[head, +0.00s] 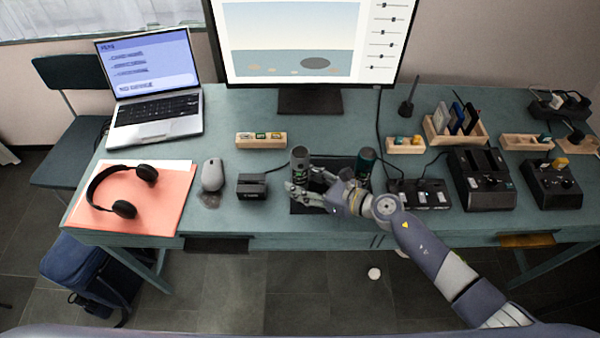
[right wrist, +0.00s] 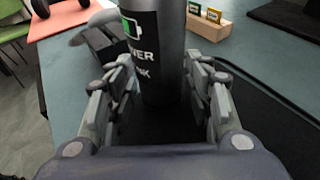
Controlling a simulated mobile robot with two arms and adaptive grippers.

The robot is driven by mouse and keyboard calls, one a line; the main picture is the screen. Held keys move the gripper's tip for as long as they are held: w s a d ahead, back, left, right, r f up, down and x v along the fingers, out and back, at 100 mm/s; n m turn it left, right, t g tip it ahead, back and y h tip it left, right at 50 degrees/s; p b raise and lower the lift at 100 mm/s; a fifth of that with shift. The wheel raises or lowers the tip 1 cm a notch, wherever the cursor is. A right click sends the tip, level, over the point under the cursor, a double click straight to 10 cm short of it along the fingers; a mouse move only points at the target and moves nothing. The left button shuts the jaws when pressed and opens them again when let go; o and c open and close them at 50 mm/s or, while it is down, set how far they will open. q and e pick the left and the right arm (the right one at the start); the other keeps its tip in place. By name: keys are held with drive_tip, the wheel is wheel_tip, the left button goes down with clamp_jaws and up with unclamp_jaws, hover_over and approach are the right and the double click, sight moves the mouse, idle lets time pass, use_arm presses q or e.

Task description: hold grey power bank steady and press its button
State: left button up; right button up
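The grey power bank (head: 300,160) is an upright cylinder standing on a black mat (head: 345,165) near the middle of the table. In the right wrist view the power bank (right wrist: 160,45) shows a green battery mark and white lettering. My right gripper (head: 308,190) is low beside it, coming from the right. In the right wrist view its fingers (right wrist: 165,100) are spread on either side of the bank's lower part, with a visible gap at the right finger. The button cannot be made out. My left gripper is not in view.
A dark green cylinder (head: 366,163) stands on the mat just right of the bank, close to my right wrist. A small black box (head: 252,186), a mouse (head: 213,175) and headphones (head: 125,190) lie to the left. A wooden holder (head: 261,140) is behind; black devices (head: 481,180) fill the right.

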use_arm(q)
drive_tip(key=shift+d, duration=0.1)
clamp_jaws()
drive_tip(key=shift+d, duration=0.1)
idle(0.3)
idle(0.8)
